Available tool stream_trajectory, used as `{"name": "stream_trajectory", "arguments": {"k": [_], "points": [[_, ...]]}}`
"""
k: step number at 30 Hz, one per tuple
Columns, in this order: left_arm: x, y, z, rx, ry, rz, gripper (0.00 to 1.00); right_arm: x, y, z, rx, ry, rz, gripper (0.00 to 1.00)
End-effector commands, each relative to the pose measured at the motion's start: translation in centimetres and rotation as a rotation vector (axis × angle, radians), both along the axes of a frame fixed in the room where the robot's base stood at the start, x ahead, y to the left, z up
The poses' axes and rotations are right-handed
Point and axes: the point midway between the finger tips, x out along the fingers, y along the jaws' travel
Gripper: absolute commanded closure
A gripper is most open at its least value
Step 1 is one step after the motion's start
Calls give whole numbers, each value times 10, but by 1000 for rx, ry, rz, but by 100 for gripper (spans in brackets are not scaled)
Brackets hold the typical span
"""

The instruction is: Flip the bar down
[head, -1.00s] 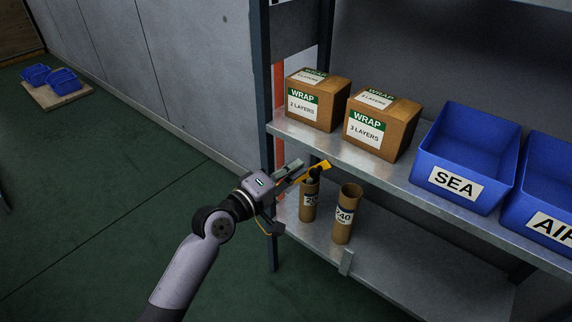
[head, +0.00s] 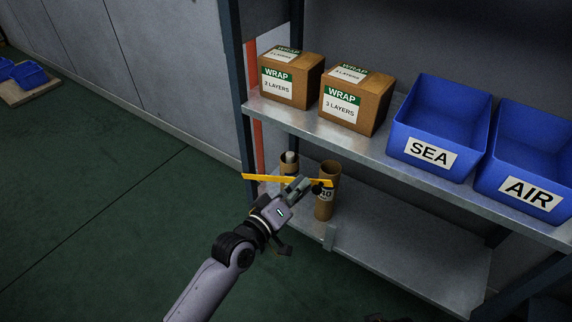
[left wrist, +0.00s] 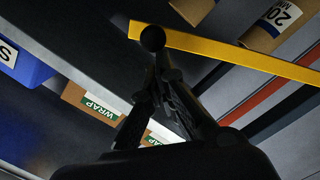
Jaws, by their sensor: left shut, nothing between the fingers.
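The yellow bar (head: 262,178) lies nearly level in the head view, across the front of the lower shelf and the tubes. A black knob (head: 317,189) is at its right end. My left gripper (head: 303,184) is shut and empty, with its fingertips close to the knob end of the bar. The left wrist view shows the bar (left wrist: 230,55) slanting across the top, and the knob (left wrist: 153,38) just beyond the fingertips (left wrist: 158,62). I cannot tell whether they touch. A dark shape at the bottom edge of the head view may be my right gripper.
Cardboard tubes stand on the lower shelf (head: 405,255), one (head: 328,178) right behind the bar's knob end. Two WRAP boxes (head: 290,80) and blue SEA (head: 430,152) and AIR bins stand on the upper shelf. The green floor at left is open.

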Motion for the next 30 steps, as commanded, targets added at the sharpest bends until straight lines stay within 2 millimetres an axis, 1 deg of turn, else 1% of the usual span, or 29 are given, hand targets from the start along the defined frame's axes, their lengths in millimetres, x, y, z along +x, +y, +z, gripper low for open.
{"name": "stream_trajectory", "arguments": {"k": [1,6,13,15,21,30], "points": [[-4,-6,-16,37,-23,-1,100,1,-1,8,0,-9,-1,29],[-14,-19,-55,158,-112,-1,100,-2,-2,45,1,-29,-4,29],[-21,-29,-99,290,-210,0,100,-17,-5,99,2,-57,-8,29],[-22,-31,-109,322,-233,-1,100,-16,-5,91,1,-49,-8,29],[-24,-34,-129,384,-280,-1,100,-16,-5,83,1,-50,-9,29],[-26,-34,-141,420,-299,-3,100,-16,-5,80,1,-50,-8,29]]}}
